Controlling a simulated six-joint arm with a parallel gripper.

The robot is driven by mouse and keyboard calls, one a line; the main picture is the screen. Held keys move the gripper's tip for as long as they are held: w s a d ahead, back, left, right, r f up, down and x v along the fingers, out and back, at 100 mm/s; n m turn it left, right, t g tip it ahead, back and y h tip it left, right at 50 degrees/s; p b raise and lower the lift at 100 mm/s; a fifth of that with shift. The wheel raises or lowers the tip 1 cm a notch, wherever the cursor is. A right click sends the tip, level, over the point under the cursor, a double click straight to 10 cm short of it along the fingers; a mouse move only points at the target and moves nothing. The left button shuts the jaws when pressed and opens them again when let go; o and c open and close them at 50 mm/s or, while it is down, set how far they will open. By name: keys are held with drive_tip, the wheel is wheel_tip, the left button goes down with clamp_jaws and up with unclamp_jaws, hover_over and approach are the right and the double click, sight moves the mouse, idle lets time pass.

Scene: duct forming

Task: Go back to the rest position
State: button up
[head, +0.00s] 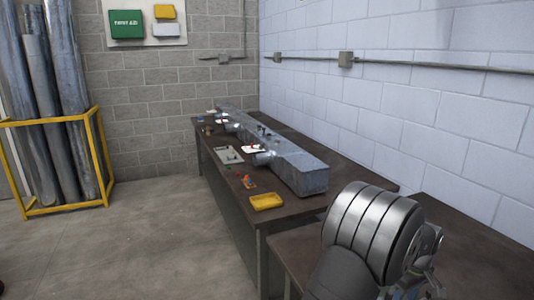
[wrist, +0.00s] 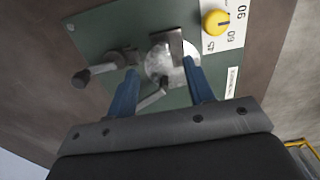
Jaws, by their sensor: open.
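In the wrist view my gripper (wrist: 160,72) has two blue fingers standing apart, with nothing seen clamped between them. Beyond the fingers is a green plate (wrist: 107,37) with a round shiny metal part (wrist: 159,62) and dark metal blocks beside it. I cannot tell whether the fingers touch any of these. A lever with a dark knob (wrist: 81,79) sticks out at the plate's left. A yellow knob (wrist: 215,20) sits by a white scale marked 45, 60 and 90. In the head view my arm fills the lower right, and its gripper is not clear there.
A long grey duct (head: 290,166) lies on a dark workbench (head: 300,208) along the block wall. A yellow tray (head: 266,201) sits near the bench's front edge. A yellow rack (head: 55,210) with metal tubes stands at the left. The floor between is clear.

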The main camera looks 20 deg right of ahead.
drive_tip(key=shift+w+f, duration=0.3)
drive_tip(key=shift+f, duration=0.8)
drive_tip(key=shift+r, duration=0.1)
drive_tip(key=shift+r, duration=0.35)
drive_tip(key=s+a+r, duration=0.1)
drive_tip(key=s+r, duration=0.7)
drive_tip(key=s, duration=0.3)
drive_tip(key=shift+w+d+r, duration=0.1)
drive_tip(key=shift+w+d, duration=0.2)
drive_tip(key=shift+w, duration=0.6)
drive_tip(key=shift+w+d+r, duration=0.1)
drive_tip(key=shift+w+d, duration=0.25)
drive_tip(key=shift+w, duration=0.5)
drive_tip(key=shift+w+d, duration=0.3)
drive_tip(key=shift+w, duration=0.6)
drive_tip(key=shift+s, duration=0.1)
